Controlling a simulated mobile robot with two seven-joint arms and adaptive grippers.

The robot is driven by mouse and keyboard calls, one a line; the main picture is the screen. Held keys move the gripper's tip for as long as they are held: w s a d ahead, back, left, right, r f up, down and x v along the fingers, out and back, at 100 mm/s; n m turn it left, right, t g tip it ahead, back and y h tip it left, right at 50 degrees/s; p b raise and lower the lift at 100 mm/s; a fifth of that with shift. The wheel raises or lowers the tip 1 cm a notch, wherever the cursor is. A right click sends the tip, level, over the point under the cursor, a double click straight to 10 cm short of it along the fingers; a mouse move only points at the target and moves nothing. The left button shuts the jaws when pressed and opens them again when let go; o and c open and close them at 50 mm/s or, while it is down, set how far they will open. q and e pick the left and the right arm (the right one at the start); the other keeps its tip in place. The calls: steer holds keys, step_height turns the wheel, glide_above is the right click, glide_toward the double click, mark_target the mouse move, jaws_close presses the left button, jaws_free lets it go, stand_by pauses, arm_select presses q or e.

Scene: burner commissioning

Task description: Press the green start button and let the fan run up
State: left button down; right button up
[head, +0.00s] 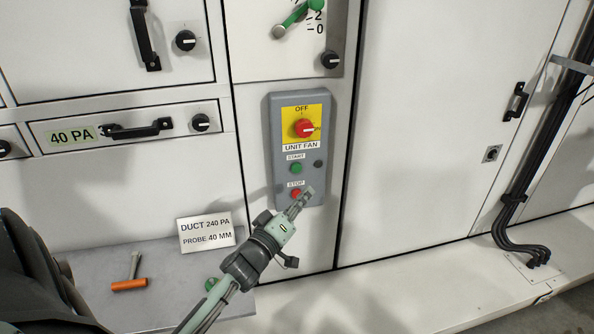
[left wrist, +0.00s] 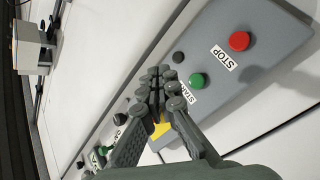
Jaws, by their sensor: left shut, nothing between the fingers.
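The grey fan control box (head: 278,150) is fixed to the white cabinet. Its green start button (head: 296,168) sits above the red stop button (head: 296,194). A red rotary switch (head: 305,128) on a yellow plate is at the top, its pointer to the right. My left gripper (head: 307,191) is shut and empty in front of the box's lower part, beside the stop button in the head view. In the left wrist view the green button (left wrist: 197,81) is just right of the closed fingertips (left wrist: 158,78). Contact with the box cannot be told. My right gripper is out of view.
A small dark round fitting (head: 318,164) is right of the start button. A grey shelf (head: 165,262) at lower left holds an orange-handled tool (head: 130,284) and a sign (head: 206,234) reading duct 240 Pa, probe 40 mm. A green-handled lever (head: 294,18) is above the box.

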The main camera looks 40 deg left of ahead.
mark_target(297, 179)
arm_select(q)
steer(key=shift+w+a+b, duration=0.2)
steer(key=shift+w+a, duration=0.95)
steer(key=shift+a, duration=0.2)
steer(key=shift+w+a+b, duration=0.15)
steer(key=shift+w+a, duration=0.95)
steer(key=shift+a, duration=0.25)
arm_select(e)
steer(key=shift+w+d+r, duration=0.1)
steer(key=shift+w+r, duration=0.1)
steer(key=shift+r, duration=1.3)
arm_select(q)
steer(key=shift+w+a, duration=0.3)
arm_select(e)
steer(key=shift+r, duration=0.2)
arm_select(q)
steer(key=shift+w+a+p, duration=0.25)
steer(key=shift+a+p, duration=0.05)
steer(key=shift+a, duration=0.05)
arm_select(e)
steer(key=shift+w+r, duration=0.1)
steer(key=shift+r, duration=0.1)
arm_select(q)
steer(key=shift+s+d+r+p, duration=0.15)
steer(key=shift+s+d+p, duration=0.15)
steer(key=shift+d+p, duration=0.05)
steer(key=shift+s+d, duration=0.25)
steer(key=shift+d, duration=0.05)
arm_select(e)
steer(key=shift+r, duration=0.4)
